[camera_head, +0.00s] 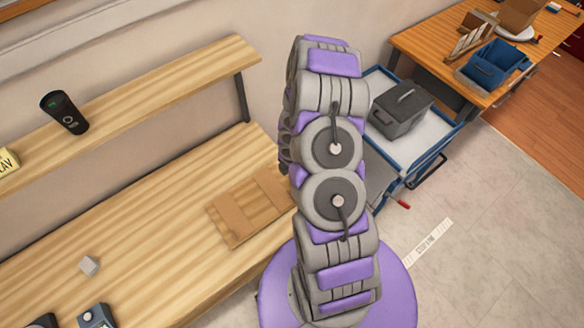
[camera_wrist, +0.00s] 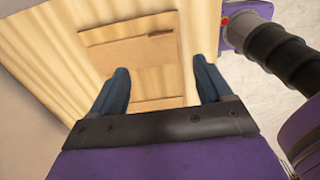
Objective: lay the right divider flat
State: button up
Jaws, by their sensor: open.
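A flat-looking cardboard piece (camera_head: 232,219) lies on the wooden workbench, left of my arm. Its left and right ends are darker brown bands, and the middle between them is lighter. I cannot tell which part is the right divider or whether any part stands up. In the wrist view the cardboard (camera_wrist: 125,33) shows beyond my fingers, with another brown band (camera_wrist: 152,104) between them. My gripper (camera_wrist: 162,80) is open and empty, its two blue fingers spread wide above the cardboard. In the head view my gripper is hidden behind my arm.
A blue cart (camera_head: 430,125) with a grey toolbox (camera_head: 402,108) stands right of my arm.

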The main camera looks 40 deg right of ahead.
jog(key=shift+r, duration=1.55)
jog(key=shift+w, duration=0.1)
